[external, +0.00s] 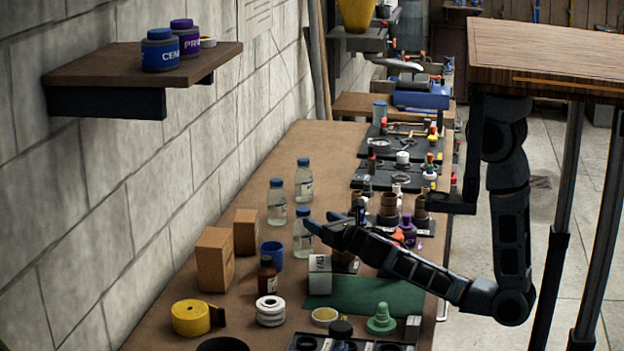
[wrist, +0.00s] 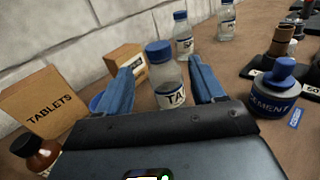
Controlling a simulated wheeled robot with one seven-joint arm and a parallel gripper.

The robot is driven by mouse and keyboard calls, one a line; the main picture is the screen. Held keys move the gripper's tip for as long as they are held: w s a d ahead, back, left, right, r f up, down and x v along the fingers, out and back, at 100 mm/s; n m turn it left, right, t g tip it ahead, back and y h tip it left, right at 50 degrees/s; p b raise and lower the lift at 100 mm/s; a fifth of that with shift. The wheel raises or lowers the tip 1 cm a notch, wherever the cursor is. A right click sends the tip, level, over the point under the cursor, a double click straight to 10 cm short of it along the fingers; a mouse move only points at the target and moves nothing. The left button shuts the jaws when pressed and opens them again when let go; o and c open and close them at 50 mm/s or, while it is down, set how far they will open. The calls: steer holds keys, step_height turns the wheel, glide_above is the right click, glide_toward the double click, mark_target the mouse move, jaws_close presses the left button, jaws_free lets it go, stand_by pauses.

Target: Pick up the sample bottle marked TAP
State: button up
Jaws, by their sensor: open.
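The sample bottle (wrist: 170,84) is clear with a blue cap. My gripper (external: 320,219) is open and reaches low from the right toward this bottle. In the wrist view its blue fingers (wrist: 161,66) appear on either side of the bottle, with gaps. I cannot tell how far the bottle lies between them. Two similar bottles (external: 276,203) (external: 304,181) stand farther back.
A cardboard box marked TABLETS (wrist: 48,102), a smaller box (external: 246,232), a blue cup (external: 271,256) and a brown bottle (external: 267,276) stand near the bottle. A blue-capped CEMENT jar (wrist: 274,92) is at right. A white carton (external: 320,275) and green mat (external: 368,295) lie in front.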

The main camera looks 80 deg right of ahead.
mark_target(303, 213)
steer(key=shift+w+d+n, duration=0.3)
steer(key=shift+w+d, duration=0.45)
steer(key=shift+w, duration=0.1)
steer(key=shift+f+p+x, duration=0.15)
steer(key=shift+p+x, duration=0.15)
steer(key=shift+x, duration=1.2)
steer(key=shift+f+p+x, duration=0.15)
steer(key=shift+p+x, duration=0.15)
steer(key=shift+x, duration=1.2)
steer(key=shift+a, duration=0.1)
steer(key=shift+c, duration=0.5)
jaws_close()
